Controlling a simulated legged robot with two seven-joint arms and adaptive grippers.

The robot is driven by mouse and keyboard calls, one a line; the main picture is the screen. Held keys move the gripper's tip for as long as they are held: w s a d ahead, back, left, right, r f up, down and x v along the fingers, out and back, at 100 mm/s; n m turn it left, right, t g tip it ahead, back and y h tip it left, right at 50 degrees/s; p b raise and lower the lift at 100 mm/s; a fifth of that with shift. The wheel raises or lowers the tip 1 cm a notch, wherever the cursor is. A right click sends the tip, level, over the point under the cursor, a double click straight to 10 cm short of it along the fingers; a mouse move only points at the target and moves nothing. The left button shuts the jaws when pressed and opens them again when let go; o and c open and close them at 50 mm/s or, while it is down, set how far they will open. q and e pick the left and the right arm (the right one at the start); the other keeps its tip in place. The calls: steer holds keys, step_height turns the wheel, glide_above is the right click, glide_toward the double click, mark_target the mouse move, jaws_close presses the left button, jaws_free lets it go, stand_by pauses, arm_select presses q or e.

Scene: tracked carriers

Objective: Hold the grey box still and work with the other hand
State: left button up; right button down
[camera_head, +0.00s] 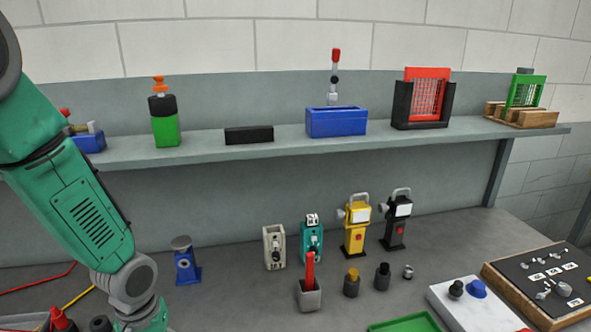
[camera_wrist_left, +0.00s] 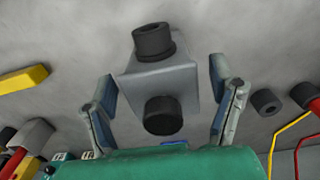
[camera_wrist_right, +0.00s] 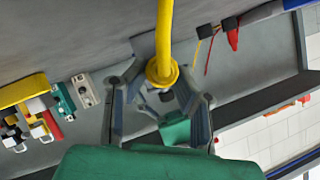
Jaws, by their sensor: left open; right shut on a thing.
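The grey box (camera_wrist_left: 185,82) is in the left wrist view, with one black round fitting (camera_wrist_left: 153,40) at its far end and another (camera_wrist_left: 163,116) nearer me. My left gripper (camera_wrist_left: 163,90) is open, its fingers on either side of the box. I cannot tell whether either finger touches it. My right gripper (camera_wrist_right: 161,76) is shut on a yellow tool (camera_wrist_right: 165,28) with a straight shaft and a round collar, seen in the right wrist view. The tool's far end is out of the picture. The head view shows neither gripper's fingers nor the grey box.
A shelf (camera_head: 200,148) runs along the back with a blue box (camera_head: 336,122) on it. On the bench stand a yellow device (camera_head: 355,228), a grey holder with a red stick (camera_head: 310,298), a blue stand (camera_head: 186,265) and a white block with knobs (camera_head: 470,305). A green tray (camera_head: 405,325) lies in front.

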arm_select(q)
step_height(320, 180, up, 10)
steer(key=shift+r, duration=0.15)
arm_select(e)
step_height(320, 180, up, 4)
steer(key=p, duration=0.4)
steer(key=shift+r+p, duration=0.1)
steer(key=shift+p, duration=0.25)
arm_select(q)
step_height(320, 180, up, 5)
steer(key=shift+f, duration=0.1)
